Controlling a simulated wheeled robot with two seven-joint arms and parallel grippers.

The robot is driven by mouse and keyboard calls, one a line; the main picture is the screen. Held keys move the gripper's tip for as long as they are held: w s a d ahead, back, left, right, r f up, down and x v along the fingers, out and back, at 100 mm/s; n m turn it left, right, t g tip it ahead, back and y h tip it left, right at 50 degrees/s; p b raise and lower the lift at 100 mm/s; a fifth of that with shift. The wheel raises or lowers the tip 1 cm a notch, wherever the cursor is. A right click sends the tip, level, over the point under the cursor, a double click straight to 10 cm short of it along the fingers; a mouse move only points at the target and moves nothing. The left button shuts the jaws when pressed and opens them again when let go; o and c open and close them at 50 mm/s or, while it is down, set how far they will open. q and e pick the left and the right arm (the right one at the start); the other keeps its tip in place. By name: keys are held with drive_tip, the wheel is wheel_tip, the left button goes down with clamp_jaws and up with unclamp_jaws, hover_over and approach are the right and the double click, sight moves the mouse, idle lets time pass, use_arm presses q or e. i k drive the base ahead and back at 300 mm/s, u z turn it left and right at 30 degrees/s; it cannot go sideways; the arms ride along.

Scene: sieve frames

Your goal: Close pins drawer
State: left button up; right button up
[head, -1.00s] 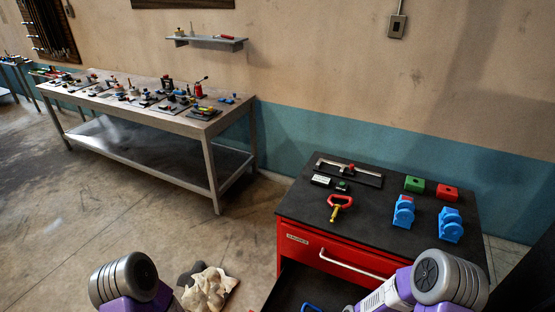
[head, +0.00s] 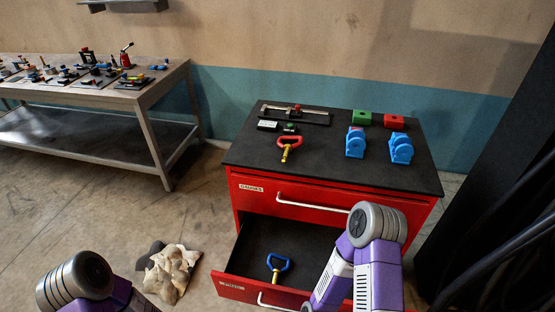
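A red cabinet (head: 262,199) with a black top stands at the centre right. Its lower drawer (head: 229,285) is pulled open; the front label is too small to read. A blue-handled pin with a yellowish shaft (head: 278,265) lies on the drawer's dark floor. A pale bar handle (head: 268,302) on the drawer front shows partly at the bottom edge. The upper drawer (head: 262,190), labelled GAUGES, is shut. My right arm crosses in front of the cabinet and hides the right part of the open drawer. My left arm is at the lower left. Neither gripper shows.
On the cabinet top are a red-handled gauge (head: 289,146), two blue fixtures (head: 356,142), a green block (head: 362,118), a red block (head: 395,121) and a long metal tool (head: 296,112). A crumpled cloth (head: 172,270) lies on the floor left of the drawer. A workbench (head: 150,98) stands behind left.

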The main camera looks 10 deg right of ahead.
sight(247, 279)
drive_tip(key=z, duration=0.25)
drive_tip(key=k, duration=0.55)
drive_tip(key=z, duration=1.25)
drive_tip(key=k, duration=1.1)
drive_tip(key=u, duration=0.3)
drive_tip(key=i, duration=0.75)
drive_tip(key=u, duration=0.4)
